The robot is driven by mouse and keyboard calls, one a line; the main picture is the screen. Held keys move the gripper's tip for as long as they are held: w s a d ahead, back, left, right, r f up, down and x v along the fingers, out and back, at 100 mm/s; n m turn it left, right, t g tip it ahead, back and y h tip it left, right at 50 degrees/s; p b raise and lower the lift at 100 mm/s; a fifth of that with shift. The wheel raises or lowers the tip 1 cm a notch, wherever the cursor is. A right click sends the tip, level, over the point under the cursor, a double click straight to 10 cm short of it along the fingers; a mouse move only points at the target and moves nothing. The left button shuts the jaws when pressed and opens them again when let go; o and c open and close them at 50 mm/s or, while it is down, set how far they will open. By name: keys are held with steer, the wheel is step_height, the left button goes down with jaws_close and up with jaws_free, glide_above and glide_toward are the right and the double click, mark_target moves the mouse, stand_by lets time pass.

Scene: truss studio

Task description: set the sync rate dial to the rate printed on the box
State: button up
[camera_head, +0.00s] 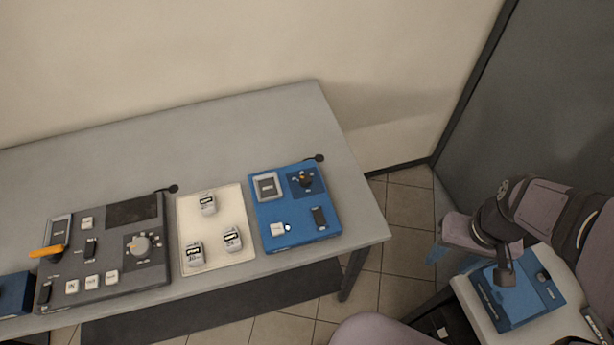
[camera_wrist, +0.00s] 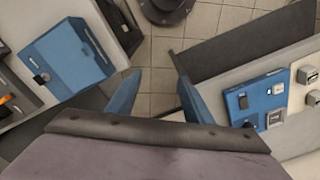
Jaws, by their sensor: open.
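A dark console (camera_head: 115,215) at the left of the long table has a round light-grey dial (camera_head: 143,243) with marks around it; its print is too small to read. A blue panel (camera_head: 290,205) at the table's right has a small orange-and-dark control (camera_head: 303,180). I cannot tell which control is labelled sync rate. A blue box (camera_head: 525,296) with dark printed patches sits on the side table; it also shows in the wrist view (camera_wrist: 70,62). Its print is unreadable. My gripper (camera_wrist: 157,90) is open and empty, its blue fingers apart above the floor between the tables.
A cream tray (camera_head: 245,258) with several small labelled white blocks lies between the console and the blue panel. An orange-handled lever (camera_head: 47,252) stands on the console's left. Another blue item (camera_head: 14,294) is cut off at the left edge. The table's back strip is clear.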

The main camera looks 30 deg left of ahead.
steer(key=w+a+f+n+b, duration=0.1)
steer(key=w+a+n, duration=0.3)
steer(key=w+a, duration=0.2)
steer(key=n+g+y+b, duration=0.1)
steer(key=n+y+b, duration=0.3)
steer(key=n, duration=1)
glide_toward(305, 179)
steer(key=shift+p+x, duration=1.55)
steer(key=shift+x, duration=2.55)
steer(key=shift+w, duration=0.1)
steer(key=c, duration=1.1)
